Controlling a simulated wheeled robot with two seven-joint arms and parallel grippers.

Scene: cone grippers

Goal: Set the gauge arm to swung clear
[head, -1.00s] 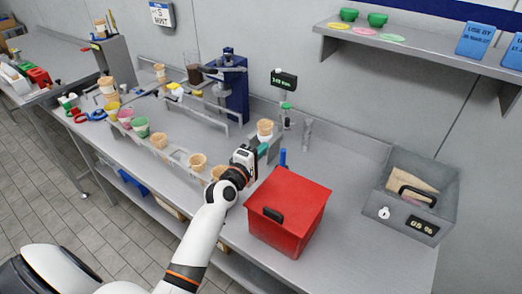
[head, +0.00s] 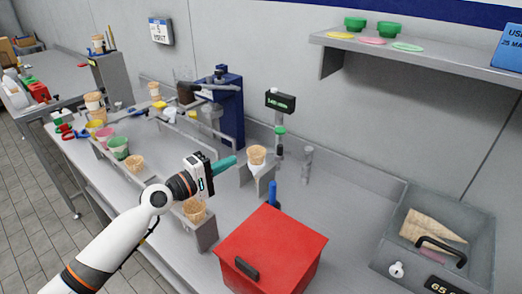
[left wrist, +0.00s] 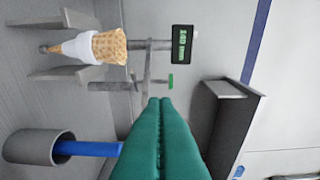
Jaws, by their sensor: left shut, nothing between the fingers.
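The gauge (head: 280,101) has a black box with a lit green readout, behind the cone stand. A green-capped piece (head: 280,131) sits below the readout; it also shows in the left wrist view (left wrist: 171,82), beside thin grey bars. I cannot tell for sure which bar is the gauge arm or its setting. A waffle cone (head: 257,155) stands in the grey stand (head: 263,182) before the gauge. My left gripper (head: 235,161) is shut and empty, its teal fingers just left of the cone, apart from the gauge. My right gripper is not in view.
A red lidded box (head: 272,247) stands at the front, with a blue-handled tool (head: 273,192) behind it. A clear grey post (head: 307,165) is right of the gauge. A grey bin (head: 391,225) stands at right. A shelf (head: 430,65) hangs above. A cone rack (head: 205,232) is left.

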